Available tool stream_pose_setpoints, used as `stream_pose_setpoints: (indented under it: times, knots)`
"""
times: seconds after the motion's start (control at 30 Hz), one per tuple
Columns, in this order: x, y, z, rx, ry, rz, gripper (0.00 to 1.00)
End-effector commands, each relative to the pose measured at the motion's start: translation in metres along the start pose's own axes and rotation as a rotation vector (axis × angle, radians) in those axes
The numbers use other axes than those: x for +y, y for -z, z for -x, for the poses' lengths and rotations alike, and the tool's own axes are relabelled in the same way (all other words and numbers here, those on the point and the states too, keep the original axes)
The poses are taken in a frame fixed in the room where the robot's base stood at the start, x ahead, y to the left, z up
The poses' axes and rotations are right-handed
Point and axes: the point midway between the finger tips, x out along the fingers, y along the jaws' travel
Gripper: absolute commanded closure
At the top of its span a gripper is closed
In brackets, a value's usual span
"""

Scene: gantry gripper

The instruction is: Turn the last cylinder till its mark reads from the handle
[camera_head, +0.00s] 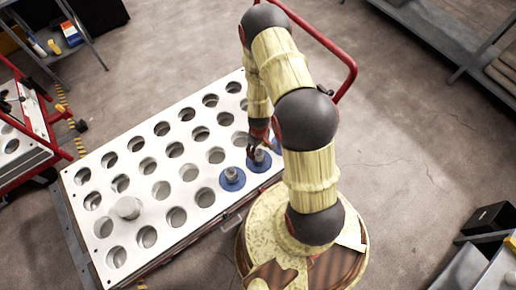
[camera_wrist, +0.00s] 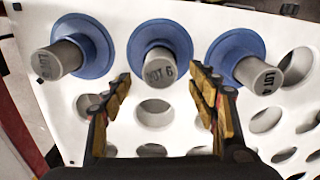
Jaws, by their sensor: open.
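Three grey cylinders stand in blue collars in the wrist view. The middle cylinder (camera_wrist: 160,70) has a mark like "LOT 6" near upright in that picture. The left cylinder (camera_wrist: 56,61) has a partly legible, tilted "LOT" mark. The right cylinder (camera_wrist: 262,76) reads about "LOT 4", slanted. My gripper (camera_wrist: 164,80) is open, its fingers to either side of the middle cylinder, with gaps visible; contact cannot be told. In the head view my gripper (camera_head: 258,141) is at a cylinder (camera_head: 260,156); another cylinder (camera_head: 231,173) stands to its left. My arm likely hides the third.
The white panel (camera_head: 105,158) has rows of open holes. A grey cap-like piece (camera_head: 127,207) sits on its left part. A small metal handle (camera_head: 232,222) is on the near side; a red rail (camera_head: 352,72) rises at upper right.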

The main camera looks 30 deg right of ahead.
Motion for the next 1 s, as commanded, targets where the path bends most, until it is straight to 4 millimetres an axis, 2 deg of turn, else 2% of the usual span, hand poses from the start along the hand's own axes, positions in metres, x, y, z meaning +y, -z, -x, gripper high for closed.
stream_pose_setpoints:
  times: [0.03, 0.1, 0.3, 0.7, 1.0]
  knots:
    - [0.0, 0.0, -0.013, 0.0, 0.0, 0.0, 0.41]
    - [0.0, 0.0, -0.022, 0.0, 0.0, 0.0, 0.41]
    - [0.0, 0.0, -0.041, -0.001, 0.001, -0.001, 0.41]
    - [0.0, 0.0, -0.045, 0.0, 0.001, 0.0, 0.42]
    - [0.0, 0.0, -0.045, -0.001, 0.001, 0.0, 0.59]
